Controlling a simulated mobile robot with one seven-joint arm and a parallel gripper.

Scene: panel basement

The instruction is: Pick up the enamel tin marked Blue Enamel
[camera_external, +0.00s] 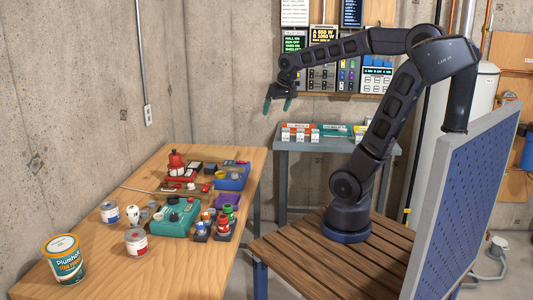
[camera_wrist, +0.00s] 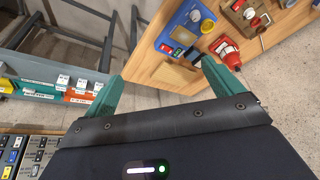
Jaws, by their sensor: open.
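A small white tin with a blue band (camera_external: 109,212) stands upright on the left part of the wooden table (camera_external: 185,272). Its lettering is too small to read, so I cannot confirm that it says Blue Enamel. A similar tin with a red band (camera_external: 136,242) stands in front of it and to the right. My gripper (camera_external: 278,106) is open and empty, high above the floor beyond the table's right edge, far from both tins. In the wrist view my open gripper (camera_wrist: 161,72) has nothing between its fingers, and neither tin shows.
A large teal-and-orange tin (camera_external: 64,260) stands at the table's front left. A teal case (camera_external: 174,217), a blue box (camera_external: 231,178) and red parts crowd the table's middle and back. A grey bench (camera_external: 340,149) with small boxes stands behind. A perforated panel (camera_external: 470,200) stands at right.

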